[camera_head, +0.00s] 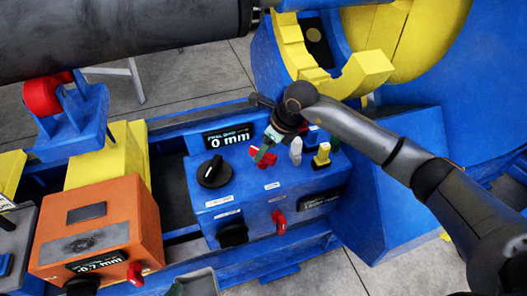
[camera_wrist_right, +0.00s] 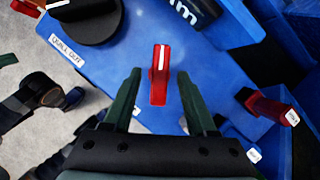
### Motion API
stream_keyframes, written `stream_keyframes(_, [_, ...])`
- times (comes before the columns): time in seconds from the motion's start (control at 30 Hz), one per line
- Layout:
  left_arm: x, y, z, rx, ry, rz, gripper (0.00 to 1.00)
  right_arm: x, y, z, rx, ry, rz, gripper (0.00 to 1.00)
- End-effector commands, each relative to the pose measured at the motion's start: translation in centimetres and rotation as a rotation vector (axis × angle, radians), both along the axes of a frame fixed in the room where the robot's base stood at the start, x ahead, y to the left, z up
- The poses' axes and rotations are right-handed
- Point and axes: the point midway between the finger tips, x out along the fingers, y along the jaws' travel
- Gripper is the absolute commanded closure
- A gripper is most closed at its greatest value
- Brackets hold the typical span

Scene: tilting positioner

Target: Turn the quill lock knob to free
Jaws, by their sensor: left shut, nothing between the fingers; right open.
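The red knob (camera_wrist_right: 160,76), a narrow bar with a white line along it, stands on the blue tailstock housing, and I take it as the quill lock knob. In the wrist view its bar points nearly straight up the picture. My right gripper (camera_wrist_right: 158,92) is open, with one dark green finger on each side of the knob and a gap on both sides. In the head view the right gripper (camera_head: 265,150) hangs over the housing and the red knob (camera_head: 263,157) shows partly at its fingertips. My left gripper is out of view.
A black dial (camera_head: 213,172) and a "0 mm" display (camera_head: 229,138) are left of the knob. A second red lever (camera_wrist_right: 272,106) is to the right. An orange box (camera_head: 95,225) stands further left.

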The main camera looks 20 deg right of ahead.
Motion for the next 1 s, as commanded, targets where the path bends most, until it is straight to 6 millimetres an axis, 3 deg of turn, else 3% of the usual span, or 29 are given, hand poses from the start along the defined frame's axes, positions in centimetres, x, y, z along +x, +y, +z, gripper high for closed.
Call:
stream_keyframes(0.13, [-0.06, 0.11, -0.15, 0.002, 0.001, 0.001, 1.0, 0.32, 0.33, -1.19, 0.0, 0.002, -0.001, 0.43])
stream_keyframes(0.47, [-0.21, 0.17, -0.23, 0.003, 0.005, 0.001, 1.0, 0.43, 0.38, -1.43, 0.0, 0.0, 0.0, 0.43])
stream_keyframes(1.0, [-0.23, 0.2, -0.23, 0.003, 0.005, 0.002, 1.0, 0.43, 0.36, -1.38, 0.0, 0.0, -0.001, 1.0])
